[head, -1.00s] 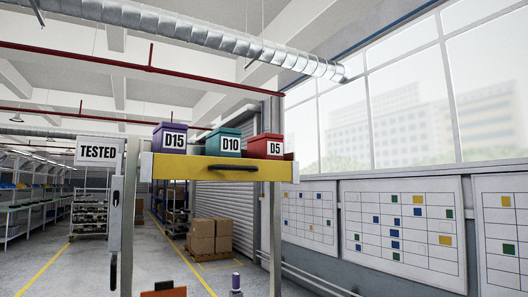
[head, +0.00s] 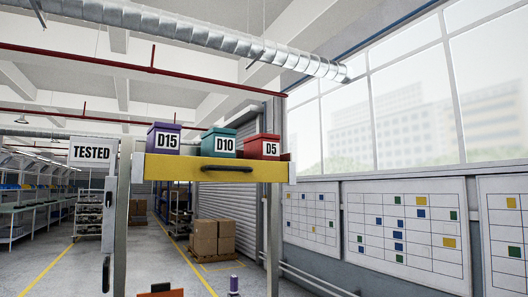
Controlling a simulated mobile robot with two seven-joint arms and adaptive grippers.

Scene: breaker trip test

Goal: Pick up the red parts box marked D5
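The red parts box (head: 258,147) marked D5 sits at the right end of a raised yellow-fronted drawer (head: 168,168), beside two other boxes. Its label faces me, and the drawer front hides its lower edge. The teal box (head: 219,144) marked D10 is in the middle and the purple box (head: 164,139) marked D15 is at the left. The drawer has a dark handle (head: 228,168). Neither of my grippers is in view.
Metal posts (head: 124,220) hold the drawer on both sides. A TESTED sign (head: 94,152) hangs at the left. Planning boards (head: 408,232) line the right wall. The air above the boxes is clear.

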